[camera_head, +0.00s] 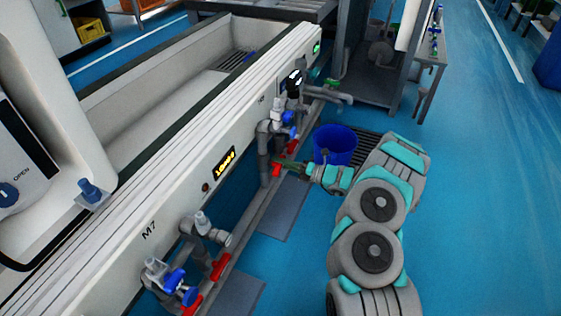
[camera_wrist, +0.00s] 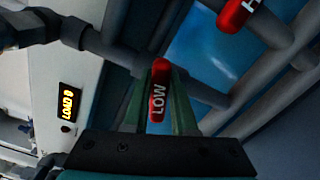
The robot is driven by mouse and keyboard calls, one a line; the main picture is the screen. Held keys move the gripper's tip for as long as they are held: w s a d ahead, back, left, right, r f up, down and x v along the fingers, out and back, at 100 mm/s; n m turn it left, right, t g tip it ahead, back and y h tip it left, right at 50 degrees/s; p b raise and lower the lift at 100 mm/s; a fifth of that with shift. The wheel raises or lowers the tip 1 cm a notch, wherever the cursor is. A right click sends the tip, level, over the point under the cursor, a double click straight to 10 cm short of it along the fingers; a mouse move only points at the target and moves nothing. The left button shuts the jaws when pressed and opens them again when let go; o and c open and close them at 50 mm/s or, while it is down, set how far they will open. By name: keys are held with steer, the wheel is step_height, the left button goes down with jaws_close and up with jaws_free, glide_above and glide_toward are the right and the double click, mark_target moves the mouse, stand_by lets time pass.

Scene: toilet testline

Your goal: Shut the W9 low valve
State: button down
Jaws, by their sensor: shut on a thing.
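The low valve has a red handle (camera_wrist: 158,92) marked "LOW", seen in the wrist view between my gripper's two green fingers. My gripper (camera_wrist: 160,108) is shut on this red handle. In the head view my gripper (camera_head: 283,166) reaches left to the grey pipes at the middle of the long white machine, and the red handle (camera_head: 276,170) shows at its fingertips. Grey pipe (camera_wrist: 205,92) runs behind the handle. The W9 label cannot be read in either view.
Another red handle (camera_wrist: 236,14) is on a pipe at the upper right of the wrist view. A blue bucket (camera_head: 335,146) stands just behind my gripper. M7 pipework with red handles (camera_head: 221,267) is nearer. Open blue floor lies to the right.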

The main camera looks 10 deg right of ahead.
steer(key=shift+f+m, duration=0.15)
steer(key=shift+m, duration=0.95)
steer(key=shift+f+m, duration=0.15)
steer(key=shift+m, duration=0.95)
steer(key=c, duration=0.7)
jaws_free()
steer(key=shift+d, duration=0.1)
steer(key=v, duration=0.7)
steer(key=shift+s+d+p, duration=0.15)
steer(key=shift+d+p, duration=0.1)
steer(key=shift+p, duration=0.15)
